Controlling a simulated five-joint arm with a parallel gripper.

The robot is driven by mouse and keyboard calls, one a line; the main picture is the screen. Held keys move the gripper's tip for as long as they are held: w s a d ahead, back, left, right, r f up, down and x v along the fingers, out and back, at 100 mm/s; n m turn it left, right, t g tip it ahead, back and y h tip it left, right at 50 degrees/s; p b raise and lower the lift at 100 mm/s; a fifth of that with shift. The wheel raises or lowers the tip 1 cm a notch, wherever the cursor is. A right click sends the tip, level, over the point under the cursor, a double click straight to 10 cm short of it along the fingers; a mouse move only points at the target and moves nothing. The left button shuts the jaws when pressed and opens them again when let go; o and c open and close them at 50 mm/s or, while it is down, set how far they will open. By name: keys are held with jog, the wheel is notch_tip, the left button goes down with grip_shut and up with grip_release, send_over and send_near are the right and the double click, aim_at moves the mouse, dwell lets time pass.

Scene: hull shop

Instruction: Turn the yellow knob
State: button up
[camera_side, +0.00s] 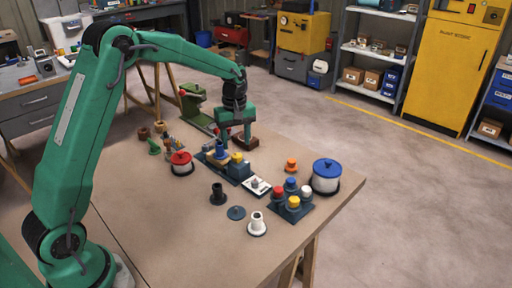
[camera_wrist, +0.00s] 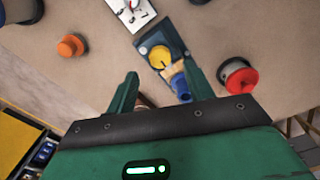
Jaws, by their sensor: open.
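The yellow knob (camera_wrist: 159,57) sits on a dark blue base in the wrist view, with a dark pointer line across its face. A blue part (camera_wrist: 179,84) stands close beside it. In the side view the yellow knob (camera_side: 237,157) tops a blue block near the middle of the bench. My gripper (camera_wrist: 160,71) is open, with its fingers apart at either side of the knob and blue part in the wrist picture. In the side view my gripper (camera_side: 236,139) hangs just behind the knob block. It holds nothing that I can see; its exact height over the knob is unclear.
A white plate (camera_side: 257,187) adjoins the block. A red-lidded pot (camera_side: 181,163), an orange knob (camera_side: 291,165), a blue-lidded pot (camera_side: 326,174) and a base with several coloured knobs, one yellow (camera_side: 293,202), stand around. A green machine (camera_side: 195,105) is at the back.

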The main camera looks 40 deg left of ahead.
aim_at(237, 155)
jog(key=shift+f, duration=2.45)
jog(key=c, duration=1)
